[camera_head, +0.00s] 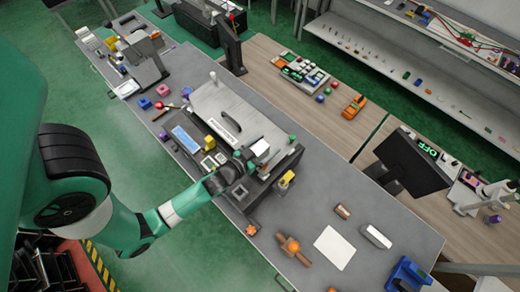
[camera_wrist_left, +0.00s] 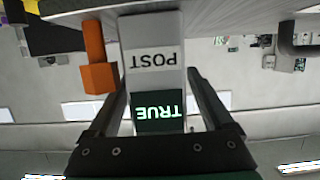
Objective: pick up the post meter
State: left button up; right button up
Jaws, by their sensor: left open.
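The post meter (camera_wrist_left: 153,60) is a pale upright box in the left wrist view, with the word POST and a dark panel reading TRUE, both upside down there. A small white block in the head view (camera_head: 260,148), at my gripper's tip, appears to be the same meter. My left gripper (camera_head: 249,158) is open, with one finger on each side of the meter in the left wrist view. I cannot tell whether either finger touches it. My right gripper is not in view.
An orange part (camera_wrist_left: 97,65) stands close beside the meter in the left wrist view. A large grey case (camera_head: 235,110) lies behind my gripper. A yellow block (camera_head: 287,178) is to its right. A black monitor (camera_head: 410,162) stands farther right.

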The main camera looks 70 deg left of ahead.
pick_arm(q)
grip_shut()
jog(key=shift+r, duration=0.15)
dwell(0.4)
